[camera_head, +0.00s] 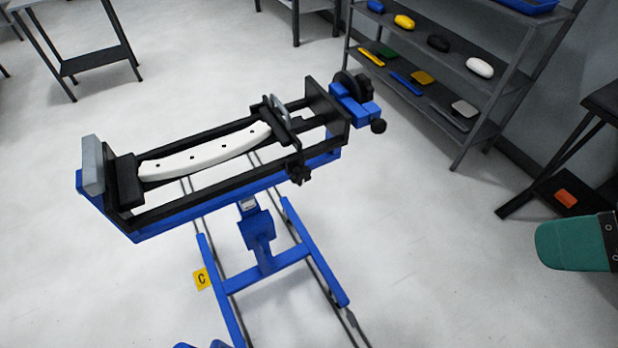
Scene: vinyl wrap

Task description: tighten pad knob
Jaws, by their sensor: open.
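A blue stand carries a black-railed fixture (229,189). A white curved strip (205,152) with several dark holes lies between the rails. A black sliding clamp piece (279,119) sits across the rails at the strip's right end, with a grey ring-like part (281,106) beside it. A black lobed knob (300,174) hangs at the near side of this clamp piece. A round black knob (378,126) sticks out from the blue block at the fixture's right end. Which one is the pad knob, and how tight either is, I cannot tell. My gripper is not in view.
A grey shelf (470,88) with several coloured items stands at the upper right. A dark table (600,100) is at the right edge. Floor left of the stand is clear.

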